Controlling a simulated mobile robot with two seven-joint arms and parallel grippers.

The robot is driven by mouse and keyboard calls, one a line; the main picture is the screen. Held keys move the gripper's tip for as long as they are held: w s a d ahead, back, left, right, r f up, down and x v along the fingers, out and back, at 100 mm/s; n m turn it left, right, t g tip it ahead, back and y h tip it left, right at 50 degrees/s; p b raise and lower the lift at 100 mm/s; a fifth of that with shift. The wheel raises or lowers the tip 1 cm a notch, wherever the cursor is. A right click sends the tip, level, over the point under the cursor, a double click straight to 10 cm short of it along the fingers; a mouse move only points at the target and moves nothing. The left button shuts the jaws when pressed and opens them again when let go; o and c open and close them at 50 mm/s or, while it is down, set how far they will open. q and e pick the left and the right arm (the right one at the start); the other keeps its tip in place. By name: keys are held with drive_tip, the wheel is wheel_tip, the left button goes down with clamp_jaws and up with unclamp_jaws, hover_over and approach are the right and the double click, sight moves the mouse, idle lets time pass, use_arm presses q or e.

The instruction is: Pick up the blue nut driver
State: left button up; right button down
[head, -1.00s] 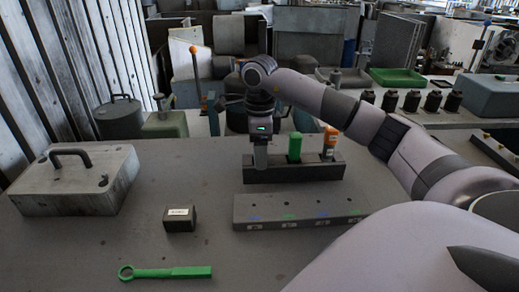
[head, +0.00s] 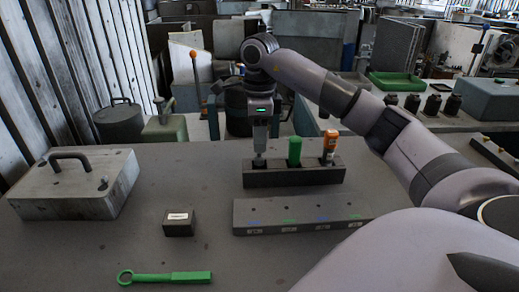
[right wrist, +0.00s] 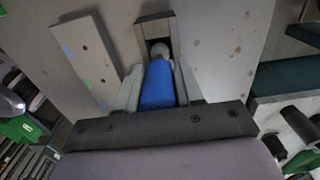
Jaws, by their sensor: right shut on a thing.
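My right gripper (head: 259,150) is above the left end of the dark tool rack (head: 300,178). In the right wrist view its two fingers (right wrist: 158,85) are shut on the blue handle of the nut driver (right wrist: 157,88). The grey shaft (head: 258,161) shows below the fingers, over the left slot; I cannot tell whether its tip is still inside. A green-handled driver (head: 295,150) and an orange-handled driver (head: 330,145) stand upright in the rack to the right. My left gripper is not in view.
A long grey block with coloured marks (head: 290,211) lies in front of the rack. A small black labelled box (head: 179,222), a green ring wrench (head: 170,278) and a grey case with a handle (head: 75,185) lie to the left. The table between them is clear.

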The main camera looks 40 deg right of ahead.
wheel_tip(320, 180, up, 15)
drive_tip(key=p, duration=0.5)
drive_tip(key=c, duration=1.6)
unclamp_jaws()
clamp_jaws()
drive_tip(key=shift+w+a, duration=0.1)
